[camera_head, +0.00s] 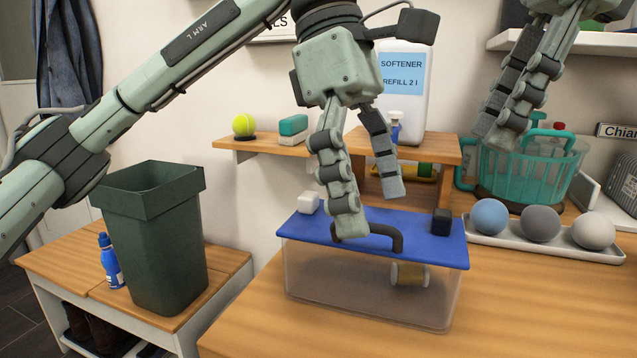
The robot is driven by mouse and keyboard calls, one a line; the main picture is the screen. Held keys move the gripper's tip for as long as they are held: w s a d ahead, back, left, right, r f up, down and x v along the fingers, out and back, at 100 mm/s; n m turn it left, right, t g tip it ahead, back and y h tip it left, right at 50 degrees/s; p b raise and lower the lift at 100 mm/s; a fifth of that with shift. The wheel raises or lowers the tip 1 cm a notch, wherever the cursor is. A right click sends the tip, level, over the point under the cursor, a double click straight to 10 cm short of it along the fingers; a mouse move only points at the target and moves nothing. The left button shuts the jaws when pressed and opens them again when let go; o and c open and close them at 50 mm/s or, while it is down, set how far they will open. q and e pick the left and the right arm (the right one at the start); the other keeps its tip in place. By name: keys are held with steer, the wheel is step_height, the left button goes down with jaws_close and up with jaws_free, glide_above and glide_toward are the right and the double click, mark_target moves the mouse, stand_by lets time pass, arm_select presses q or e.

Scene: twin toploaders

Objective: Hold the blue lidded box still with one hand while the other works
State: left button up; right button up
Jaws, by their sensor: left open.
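The blue lidded box (310,229) stands on the wooden table, with a flat blue lid and clear walls. A dark handle (397,241) arches up from the lid, and a pale spool (410,274) shows inside. My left gripper (373,213) is open above the lid. Its left finger overlaps the handle in view; I cannot tell whether they touch. My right gripper (493,137) hangs at upper right, in front of the teal basket, away from the box; its opening is unclear.
A tray (485,238) with three balls lies right of the box, before a teal basket (548,178). A wooden shelf behind holds a tennis ball (244,125), a brush and a softener jug (410,105). A green bin (155,245) stands on a bench at left. The front table is clear.

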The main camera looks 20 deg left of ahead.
mark_target(318, 216)
arm_select(q)
steer(key=w+a+y, duration=0.1)
steer(key=a, duration=0.1)
steer(key=w+a+f+t+y, duration=0.1)
steer(key=a, duration=0.1)
steer(key=w+a+n+t+y, duration=0.1)
steer(key=w+a, duration=0.1)
steer(key=shift+a+f, duration=0.15)
steer(key=shift+f, duration=0.15)
steer(key=shift+w+a+f+y, duration=0.2)
steer(key=shift+a+y, duration=0.1)
steer(key=shift+y, duration=0.1)
step_height(318, 216, down, 8)
steer(key=shift+r, duration=0.25)
